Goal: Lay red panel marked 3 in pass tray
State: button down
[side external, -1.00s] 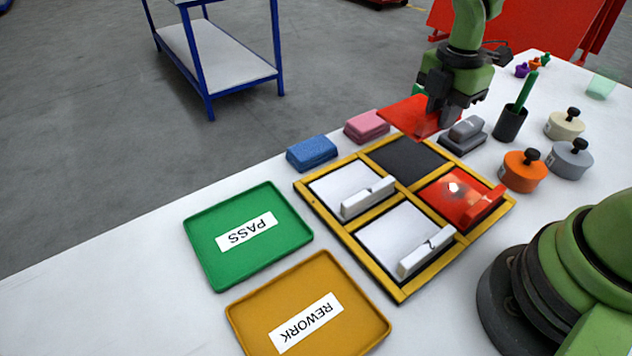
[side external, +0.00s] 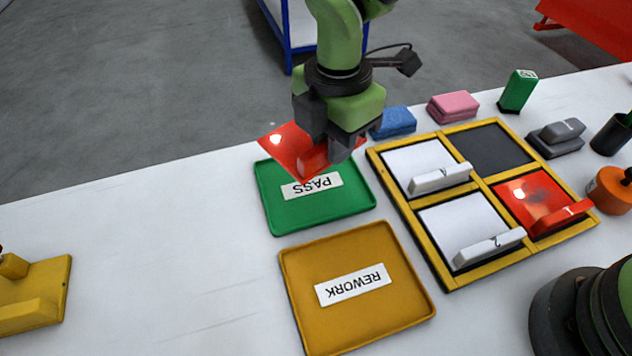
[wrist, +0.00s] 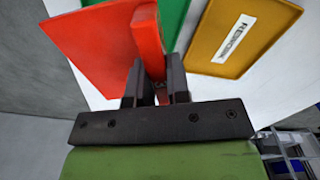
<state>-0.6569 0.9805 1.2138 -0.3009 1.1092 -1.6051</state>
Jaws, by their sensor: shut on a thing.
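My gripper (side external: 330,145) is shut on a red panel (side external: 283,146), gripping it by its raised bar. The panel is held tilted above the far part of the green PASS tray (side external: 318,226). In the wrist view the red panel (wrist: 100,45) sticks out beyond my gripper's fingers (wrist: 153,85), with part of the green tray (wrist: 172,22) behind it. I cannot read a number on the held panel. The tray's label is partly covered by the panel and gripper; the tray holds nothing that I can see.
The ochre REWORK tray (side external: 395,308) lies in front of the PASS tray, empty. The yellow-framed rack (side external: 480,183) to the right holds two white panels and a red panel (side external: 525,197); its far right compartment is empty. Blue (side external: 398,122) and pink (side external: 453,106) blocks stand behind it.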

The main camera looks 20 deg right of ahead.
aim_at(329, 201)
notch_tip(329, 201, down, 10)
jog(key=shift+r, duration=0.25)
jog(key=shift+f, duration=0.1)
jog(key=c, duration=1.1)
grip_release()
notch_tip(329, 201, up, 12)
jog(key=shift+r, duration=0.15)
